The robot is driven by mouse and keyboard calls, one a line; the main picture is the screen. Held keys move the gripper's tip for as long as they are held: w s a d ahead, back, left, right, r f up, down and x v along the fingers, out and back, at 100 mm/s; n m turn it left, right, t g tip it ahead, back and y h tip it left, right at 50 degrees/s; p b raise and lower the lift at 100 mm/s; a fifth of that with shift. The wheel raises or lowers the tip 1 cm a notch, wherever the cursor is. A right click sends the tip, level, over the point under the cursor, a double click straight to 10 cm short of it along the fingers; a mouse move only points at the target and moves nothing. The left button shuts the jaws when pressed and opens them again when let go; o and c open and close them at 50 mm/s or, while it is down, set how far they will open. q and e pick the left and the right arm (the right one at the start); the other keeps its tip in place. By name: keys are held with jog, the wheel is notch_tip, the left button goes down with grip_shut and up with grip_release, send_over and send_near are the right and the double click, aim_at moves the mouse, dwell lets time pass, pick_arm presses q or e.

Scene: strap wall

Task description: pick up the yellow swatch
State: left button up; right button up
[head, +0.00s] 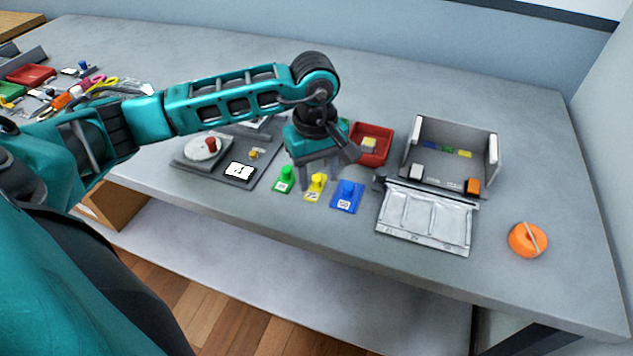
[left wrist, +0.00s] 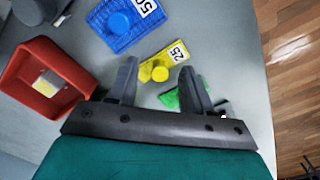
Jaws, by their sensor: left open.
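The yellow swatch (head: 314,194), with a yellow knob and a "25" label, lies flat on the grey table between the green swatch (head: 284,180) and the blue swatch (head: 347,198). My left gripper (head: 318,178) is open and empty, pointing down just above the yellow swatch. In the left wrist view, the yellow swatch (left wrist: 178,52) shows with its knob between the two fingers (left wrist: 161,85). The green swatch (left wrist: 172,98) is partly hidden by one finger there. The blue swatch (left wrist: 125,22) lies beyond the fingers. My right gripper is out of view.
A red tray (head: 386,138) stands behind the swatches. A grey open box with a silver lid (head: 426,214) is to the right, and an orange round object (head: 526,240) is near the right edge. A grey board with a dial (head: 205,148) lies to the left.

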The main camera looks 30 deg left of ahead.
pick_arm(q)
jog(key=shift+f, duration=0.2)
grip_shut()
dwell(0.3)
